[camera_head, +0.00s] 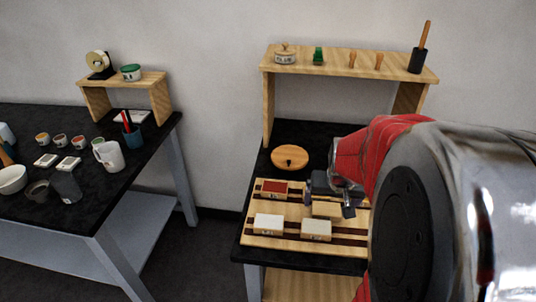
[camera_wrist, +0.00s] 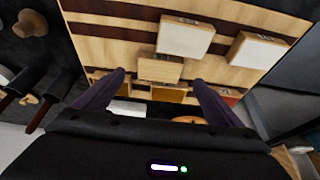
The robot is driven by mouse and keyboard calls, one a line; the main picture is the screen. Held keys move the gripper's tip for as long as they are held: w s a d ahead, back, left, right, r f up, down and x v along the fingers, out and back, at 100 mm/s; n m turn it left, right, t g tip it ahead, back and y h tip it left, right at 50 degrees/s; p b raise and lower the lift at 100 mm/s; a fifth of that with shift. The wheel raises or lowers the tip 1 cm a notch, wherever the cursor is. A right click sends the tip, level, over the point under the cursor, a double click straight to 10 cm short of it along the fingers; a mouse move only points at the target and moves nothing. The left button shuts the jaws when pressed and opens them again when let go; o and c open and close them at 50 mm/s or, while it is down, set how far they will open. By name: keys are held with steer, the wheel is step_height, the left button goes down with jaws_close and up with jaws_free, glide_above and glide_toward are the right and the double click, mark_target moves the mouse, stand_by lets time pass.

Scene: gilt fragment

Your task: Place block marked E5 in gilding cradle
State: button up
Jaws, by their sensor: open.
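A striped wooden board (camera_head: 254,240) holds several small blocks. Two white-topped blocks stand at its front, a left one (camera_head: 268,224) and a right one (camera_head: 316,230). A red-topped block (camera_head: 275,188) is at back left. My gripper (camera_head: 335,202) is open over the board's back right part. In the wrist view, a plain wooden piece (camera_wrist: 160,68) lies between and just beyond my fingertips (camera_wrist: 159,80), with an ochre-topped block (camera_wrist: 168,95) beside it. The marks are too small to read, so I cannot tell which block is E5. I cannot identify the gilding cradle for certain.
A round wooden lid (camera_head: 290,157) lies behind the board. A wooden shelf (camera_head: 340,68) with a jar and tools stands at the back. A second black table (camera_head: 90,200) at left carries cups and bowls. A floor gap separates the tables.

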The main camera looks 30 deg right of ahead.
mark_target(327, 209)
steer(key=shift+w+d+f, duration=0.15)
steer(key=shift+w+f, duration=0.05)
steer(key=shift+f, duration=0.45)
steer(key=shift+f, duration=0.1)
steer(key=shift+x, duration=2.5)
steer(key=shift+w+d, duration=0.1)
steer(key=shift+d, duration=0.1)
steer(key=c, duration=1.3)
steer(key=shift+o, duration=0.2)
